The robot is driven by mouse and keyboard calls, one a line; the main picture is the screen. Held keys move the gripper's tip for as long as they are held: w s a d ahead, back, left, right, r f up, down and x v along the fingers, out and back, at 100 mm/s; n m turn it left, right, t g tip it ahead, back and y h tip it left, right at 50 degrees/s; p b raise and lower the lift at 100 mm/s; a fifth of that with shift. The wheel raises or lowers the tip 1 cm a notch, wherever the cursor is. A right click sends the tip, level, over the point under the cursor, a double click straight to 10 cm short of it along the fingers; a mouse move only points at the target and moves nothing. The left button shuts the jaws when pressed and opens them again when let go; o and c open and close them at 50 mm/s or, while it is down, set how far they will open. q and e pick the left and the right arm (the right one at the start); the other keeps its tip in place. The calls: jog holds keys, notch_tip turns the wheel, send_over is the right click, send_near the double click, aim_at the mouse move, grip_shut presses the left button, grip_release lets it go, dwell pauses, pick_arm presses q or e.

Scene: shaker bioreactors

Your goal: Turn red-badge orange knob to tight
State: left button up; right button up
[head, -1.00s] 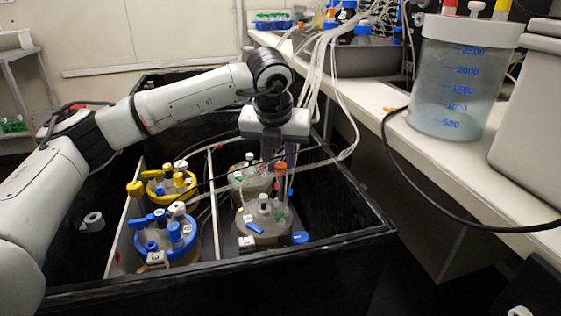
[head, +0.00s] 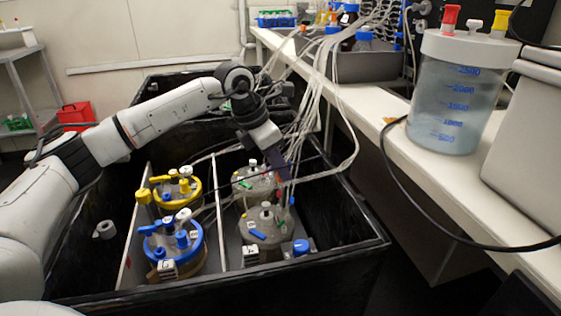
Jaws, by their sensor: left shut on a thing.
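My left gripper (head: 282,174) reaches down from above into the black box, and its jaws are shut on the orange knob. The jaws hide most of the knob. The knob is above the rear right side of the front clear-lidded vessel (head: 265,231). I cannot make out the red badge at this size. A second clear-lidded vessel (head: 250,188) stands just behind it. My right gripper is not in view.
A yellow-lidded vessel (head: 172,195) and a blue-lidded vessel (head: 172,252) stand left of a divider in the black box (head: 335,262). Clear tubes (head: 318,105) hang near my left gripper. A white bench (head: 405,150) with a large graduated container (head: 452,100) is at right.

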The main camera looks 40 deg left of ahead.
pick_arm(q)
jog(key=shift+a+r+m+g+h+p, duration=0.1)
jog(key=shift+r+m+g+h+p, duration=0.15)
jog(key=shift+m+p, duration=0.55)
jog(key=m+h+p, duration=0.1)
jog(key=m, duration=0.1)
jog(key=shift+w+f+m+g, duration=0.1)
jog(key=shift+w+m+g, duration=0.05)
jog(key=shift+m+g, duration=0.25)
jog(key=m+g+p, duration=0.1)
jog(key=m+p, duration=0.1)
jog(key=m, duration=0.1)
jog(key=shift+w+a+h, duration=0.1)
jog(key=shift+h, duration=0.15)
jog(key=shift+f+m, duration=0.1)
jog(key=shift+m, duration=0.3)
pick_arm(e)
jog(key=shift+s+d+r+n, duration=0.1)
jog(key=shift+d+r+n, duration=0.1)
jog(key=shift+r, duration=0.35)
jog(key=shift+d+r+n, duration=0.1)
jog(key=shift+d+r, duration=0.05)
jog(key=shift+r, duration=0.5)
pick_arm(q)
jog(key=o, duration=1)
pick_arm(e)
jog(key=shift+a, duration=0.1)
pick_arm(q)
jog(key=shift+o, duration=0.2)
